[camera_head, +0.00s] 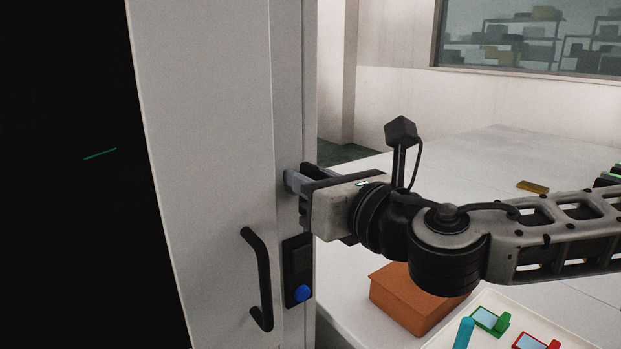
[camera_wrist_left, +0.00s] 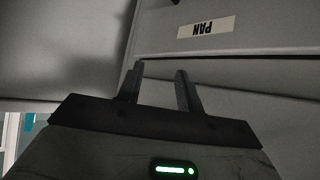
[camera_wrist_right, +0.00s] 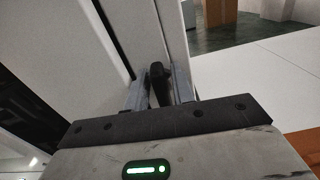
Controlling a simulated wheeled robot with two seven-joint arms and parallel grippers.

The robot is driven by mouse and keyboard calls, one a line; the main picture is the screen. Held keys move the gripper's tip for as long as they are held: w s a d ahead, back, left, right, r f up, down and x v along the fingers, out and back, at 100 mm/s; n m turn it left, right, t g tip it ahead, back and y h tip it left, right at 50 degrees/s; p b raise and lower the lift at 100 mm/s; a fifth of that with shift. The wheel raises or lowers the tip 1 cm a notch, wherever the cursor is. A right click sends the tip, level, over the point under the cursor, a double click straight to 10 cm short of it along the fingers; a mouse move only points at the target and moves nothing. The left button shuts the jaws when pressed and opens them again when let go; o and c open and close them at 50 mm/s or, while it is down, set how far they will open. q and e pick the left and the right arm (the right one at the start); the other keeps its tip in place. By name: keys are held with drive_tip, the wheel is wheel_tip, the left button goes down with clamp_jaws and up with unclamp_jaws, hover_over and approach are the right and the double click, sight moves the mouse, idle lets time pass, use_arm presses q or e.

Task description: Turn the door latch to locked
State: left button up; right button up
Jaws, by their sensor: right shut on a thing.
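The white door (camera_head: 205,120) stands upright at the left of the head view. My right gripper (camera_head: 292,181) is at the door's right edge, above a black plate. In the right wrist view the dark door latch (camera_wrist_right: 158,80) sits between the fingers of my right gripper (camera_wrist_right: 160,92), which is shut on it. In the head view the latch is hidden by the gripper, and I cannot tell its exact angle. My left gripper (camera_wrist_left: 161,85) shows only in its wrist view, with its fingers apart and nothing between them.
A black door handle (camera_head: 264,280) and a black plate with a blue button (camera_head: 302,293) are below my right gripper. An orange-brown box (camera_head: 405,300) and a pale tray (camera_head: 560,325) with small parts lie on the white table (camera_head: 470,160).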

drive_tip(key=shift+f, duration=0.2)
drive_tip(key=m, duration=0.4)
drive_tip(key=shift+w+d+f, duration=0.15)
drive_tip(key=shift+d, duration=0.1)
drive_tip(key=shift+w+d+f+m+p, duration=0.15)
drive_tip(key=shift+f+m, duration=0.1)
drive_tip(key=shift+m, duration=1.8)
drive_tip(key=shift+d+f+m+p, duration=0.1)
drive_tip(key=shift+f+m+p, duration=0.1)
drive_tip(key=shift+m, duration=1.9)
drive_tip(key=shift+w+d+f+m+p, duration=0.1)
drive_tip(key=shift+f+m, duration=0.15)
drive_tip(key=shift+m, duration=2.1)
